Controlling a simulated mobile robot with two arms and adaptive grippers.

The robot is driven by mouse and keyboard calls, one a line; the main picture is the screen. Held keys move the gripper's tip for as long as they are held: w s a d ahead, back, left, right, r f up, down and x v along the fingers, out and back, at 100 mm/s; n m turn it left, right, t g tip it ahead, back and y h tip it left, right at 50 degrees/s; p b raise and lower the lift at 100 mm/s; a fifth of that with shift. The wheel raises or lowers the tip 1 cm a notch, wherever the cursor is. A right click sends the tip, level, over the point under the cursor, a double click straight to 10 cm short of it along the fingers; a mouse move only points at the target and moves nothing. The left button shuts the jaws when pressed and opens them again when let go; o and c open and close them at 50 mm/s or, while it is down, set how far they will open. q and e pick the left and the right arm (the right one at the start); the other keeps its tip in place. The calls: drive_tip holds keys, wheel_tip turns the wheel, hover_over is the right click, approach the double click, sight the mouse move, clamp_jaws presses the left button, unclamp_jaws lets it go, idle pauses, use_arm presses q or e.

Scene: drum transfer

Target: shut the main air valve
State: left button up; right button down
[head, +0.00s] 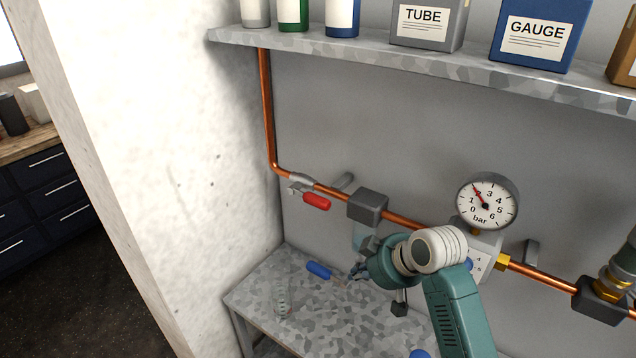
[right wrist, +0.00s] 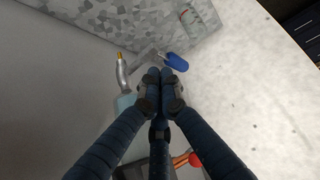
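A red valve handle (head: 316,202) sits on the copper pipe (head: 403,220) at the wall, near the corner. It lies roughly along the pipe, just below it. It also shows at the bottom of the right wrist view (right wrist: 194,160). A blue-handled part (head: 318,270) shows lower down, over the grey bench. It also shows just beyond my fingertips in the right wrist view (right wrist: 177,62). My right gripper (head: 356,272) is below and right of the red handle, apart from it. Its fingers (right wrist: 161,80) are together with nothing visible between them. My left gripper is not in view.
A round pressure gauge (head: 487,203), needle near 2, stands right of a grey pipe block (head: 367,206). A shelf (head: 430,62) with boxes and cans overhangs the pipe. A white wall (head: 165,150) bounds the left. A clear object (head: 282,297) stands on the speckled bench (head: 257,303).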

drive_tip(key=w+a+r+n+y, duration=0.1)
drive_tip(key=w+r, duration=0.2)
drive_tip(key=r, duration=0.3)
drive_tip(key=w+a+r+n, duration=0.1)
drive_tip(key=w+a+r, duration=0.15)
drive_tip(key=r, duration=0.45)
drive_tip(key=n+t+y+p, duration=0.1)
drive_tip(key=n, duration=0.1)
approach(308, 195)
drive_tip(key=p+x, duration=0.4)
drive_tip(key=x, duration=0.1)
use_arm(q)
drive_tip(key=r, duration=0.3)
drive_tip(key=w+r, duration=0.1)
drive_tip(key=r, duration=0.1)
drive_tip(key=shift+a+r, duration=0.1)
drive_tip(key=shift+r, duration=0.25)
